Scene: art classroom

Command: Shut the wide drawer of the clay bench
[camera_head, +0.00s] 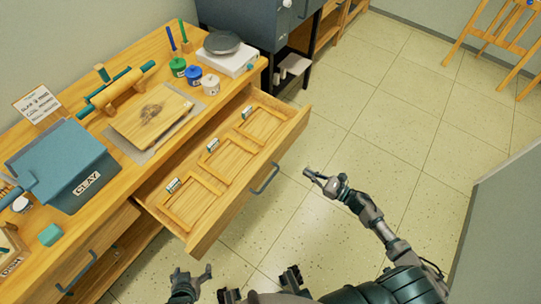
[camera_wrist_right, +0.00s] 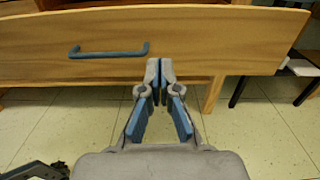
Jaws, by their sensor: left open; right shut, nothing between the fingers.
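The wide drawer (camera_head: 222,160) of the clay bench (camera_head: 111,145) is pulled out. Inside it lie several flat wooden frames with small metal-looking pieces. Its blue handle (camera_head: 265,179) is on the front panel; the handle also shows in the right wrist view (camera_wrist_right: 108,51), left of the fingers. My right gripper (camera_head: 308,173) is shut and empty, to the right of the drawer front in the head view. In the right wrist view its fingertips (camera_wrist_right: 160,68) overlap the drawer front; contact cannot be told. My left gripper (camera_head: 191,279) is open and empty, low in the head view, below the drawer's near corner.
On the bench top stand a blue clay box (camera_head: 67,168), a wooden board (camera_head: 151,116), paint jars (camera_head: 194,76) and a white scale (camera_head: 229,59). A dark cabinet (camera_head: 259,22) stands beyond the bench. The tiled floor right of the drawer is clear, with a grey partition (camera_head: 502,223) further right.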

